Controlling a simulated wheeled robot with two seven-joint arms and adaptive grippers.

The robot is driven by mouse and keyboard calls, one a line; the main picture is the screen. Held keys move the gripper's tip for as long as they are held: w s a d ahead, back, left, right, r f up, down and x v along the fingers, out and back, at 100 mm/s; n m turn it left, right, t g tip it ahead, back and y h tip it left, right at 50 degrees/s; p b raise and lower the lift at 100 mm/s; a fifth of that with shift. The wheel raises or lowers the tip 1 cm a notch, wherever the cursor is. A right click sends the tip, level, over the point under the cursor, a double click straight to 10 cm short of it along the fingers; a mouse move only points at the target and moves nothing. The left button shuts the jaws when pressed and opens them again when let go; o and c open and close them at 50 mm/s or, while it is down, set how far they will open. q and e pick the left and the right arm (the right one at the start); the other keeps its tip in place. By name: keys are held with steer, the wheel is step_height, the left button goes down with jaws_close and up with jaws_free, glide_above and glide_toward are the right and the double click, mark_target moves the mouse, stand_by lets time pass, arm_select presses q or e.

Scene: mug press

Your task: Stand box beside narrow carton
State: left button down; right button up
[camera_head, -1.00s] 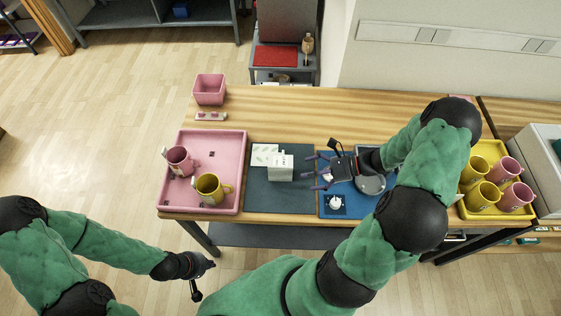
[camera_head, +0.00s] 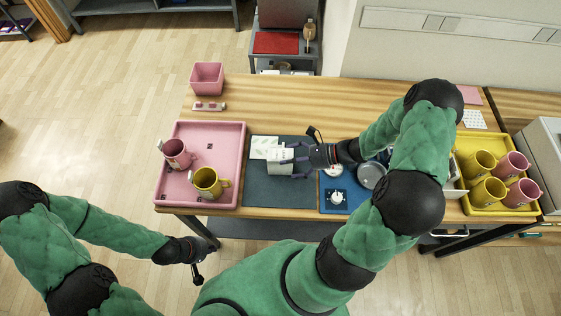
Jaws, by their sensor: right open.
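A white box (camera_head: 278,165) with small print on top is on the dark mat (camera_head: 262,190) at the middle of the table. A flat white piece with a green pattern (camera_head: 262,144) lies just behind it. I cannot tell which of these is the narrow carton. My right gripper (camera_head: 291,161) is open, its purple-grey fingers reaching left to the box's right side, partly over it. Whether they touch it is unclear. My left gripper (camera_head: 197,274) hangs low in front of the table, away from everything; its jaw state is unclear.
A pink tray (camera_head: 238,150) at left holds a pink mug (camera_head: 180,157) and a yellow mug (camera_head: 207,182). A blue mat (camera_head: 330,205) with small white and grey items is right of the dark mat. A yellow tray (camera_head: 468,208) with several mugs stands at right.

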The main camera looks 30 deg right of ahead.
steer(key=x, duration=0.3)
steer(key=shift+w+a+f+b, duration=0.1)
steer(key=shift+a+b, duration=0.15)
steer(key=shift+b, duration=0.05)
steer(key=c, duration=1.6)
steer(key=shift+c, duration=0.6)
